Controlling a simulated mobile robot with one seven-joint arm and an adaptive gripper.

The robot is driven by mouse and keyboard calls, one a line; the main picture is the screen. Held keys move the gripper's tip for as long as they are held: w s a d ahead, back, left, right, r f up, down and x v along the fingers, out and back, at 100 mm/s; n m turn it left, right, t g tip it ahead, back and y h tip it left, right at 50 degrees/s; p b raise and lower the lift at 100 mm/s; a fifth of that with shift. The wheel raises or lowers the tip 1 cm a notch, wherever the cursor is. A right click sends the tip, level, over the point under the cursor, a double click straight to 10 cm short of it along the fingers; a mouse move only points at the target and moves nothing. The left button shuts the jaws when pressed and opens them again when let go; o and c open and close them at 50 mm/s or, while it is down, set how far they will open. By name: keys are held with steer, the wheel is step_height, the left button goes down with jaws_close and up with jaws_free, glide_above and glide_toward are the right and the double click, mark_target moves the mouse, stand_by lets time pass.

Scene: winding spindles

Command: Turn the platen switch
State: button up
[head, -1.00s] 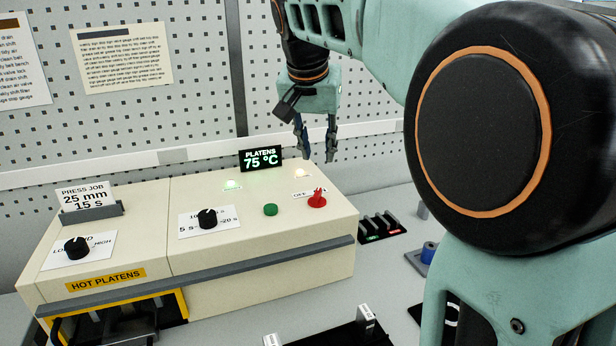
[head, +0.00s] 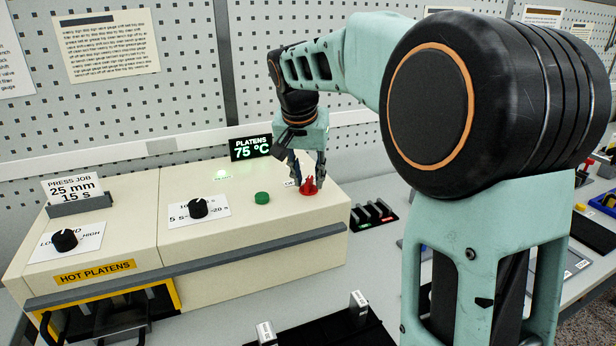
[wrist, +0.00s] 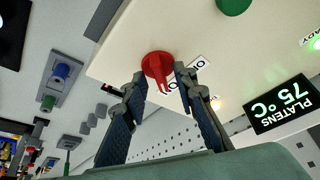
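The platen switch is a red rotary knob (head: 309,186) on the right end of the cream press box's top, beside a label partly reading "OFF". In the wrist view the red knob (wrist: 158,68) sits just beyond my fingertips, its pointer ridge toward me. My gripper (head: 307,178) is open above the knob, pointing down. In the wrist view my gripper's fingers (wrist: 160,78) stand on either side of the knob's ridge with gaps showing; I cannot tell if they touch it. The platens display (head: 251,147) reads 75 °C.
A green button (head: 262,198) and a black dial (head: 198,208) are left of the knob on the press box (head: 240,240). A lit green lamp (head: 222,174) is behind them. A black rack (head: 373,215) stands on the bench to the right.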

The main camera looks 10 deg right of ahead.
steer(key=shift+c, duration=0.6)
jaws_close()
steer(key=shift+n, duration=0.3)
steer(key=n, duration=0.1)
steer(key=n+y+p, duration=0.1)
steer(key=n, duration=0.1)
steer(key=shift+d+r+t+y, duration=0.15)
steer(key=shift+t+y, duration=0.15)
steer(key=n+y+p, duration=0.1)
steer(key=n, duration=0.2)
steer(key=n+p, duration=0.1)
steer(key=n, duration=0.1)
steer(key=n+y, duration=0.1)
steer(key=n, duration=0.1)
steer(key=shift+d+n+y+p, duration=0.2)
steer(key=shift+n+y+p, duration=0.1)
steer(key=shift+p, duration=0.1)
steer(key=shift+w+n+g+y+p, duration=0.1)
steer(key=shift+n+g+y+p, duration=0.4)
steer(key=shift+n, duration=0.9)
